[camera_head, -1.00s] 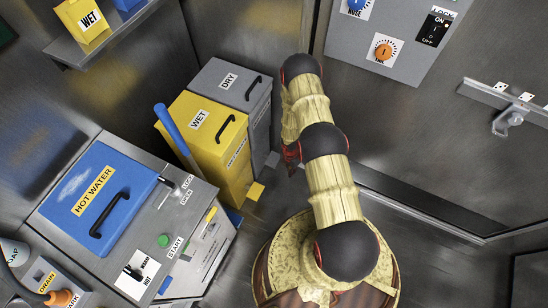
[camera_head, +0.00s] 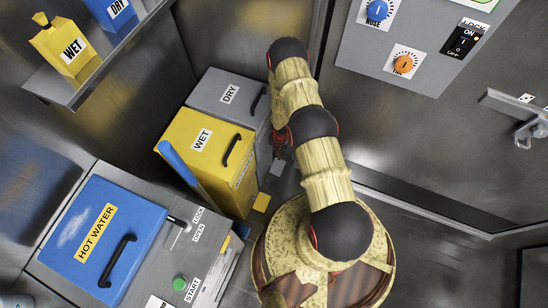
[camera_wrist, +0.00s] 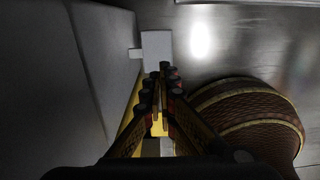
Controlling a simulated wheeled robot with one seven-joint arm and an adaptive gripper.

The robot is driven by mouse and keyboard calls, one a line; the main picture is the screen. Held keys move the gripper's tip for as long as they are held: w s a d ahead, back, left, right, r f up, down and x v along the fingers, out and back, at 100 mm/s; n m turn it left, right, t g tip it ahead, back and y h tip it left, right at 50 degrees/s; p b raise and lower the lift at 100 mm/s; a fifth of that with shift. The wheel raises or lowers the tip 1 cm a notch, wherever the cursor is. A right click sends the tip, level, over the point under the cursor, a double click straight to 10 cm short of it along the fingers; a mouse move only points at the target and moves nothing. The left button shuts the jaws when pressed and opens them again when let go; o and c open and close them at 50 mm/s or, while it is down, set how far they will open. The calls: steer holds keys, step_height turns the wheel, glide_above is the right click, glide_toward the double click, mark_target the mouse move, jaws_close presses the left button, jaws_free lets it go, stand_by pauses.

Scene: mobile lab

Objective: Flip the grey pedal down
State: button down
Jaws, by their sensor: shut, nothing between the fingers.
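The grey pedal (camera_head: 277,167) is a small flat plate sticking out low at the front of the grey DRY bin (camera_head: 223,93). In the wrist view the pedal (camera_wrist: 156,45) is a pale plate just beyond my fingertips. My gripper (camera_wrist: 166,68) is shut and empty, pointing toward the pedal; whether it touches is unclear. In the head view my gripper (camera_head: 280,147) shows as a dark shape beside the DRY bin, just above the pedal in the picture, partly hidden by my arm.
The yellow WET bin (camera_head: 201,140) with its yellow pedal (camera_head: 262,202) stands next to the DRY bin. A blue-lidded HOT WATER unit (camera_head: 98,232) is at left. A control panel (camera_head: 415,40) is on the right wall. Open floor (camera_head: 425,235) lies to the right.

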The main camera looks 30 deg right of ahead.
mark_target(278, 167)
steer(key=shift+w, duration=0.1)
step_height(278, 167, down, 14)
steer(key=b, duration=0.7)
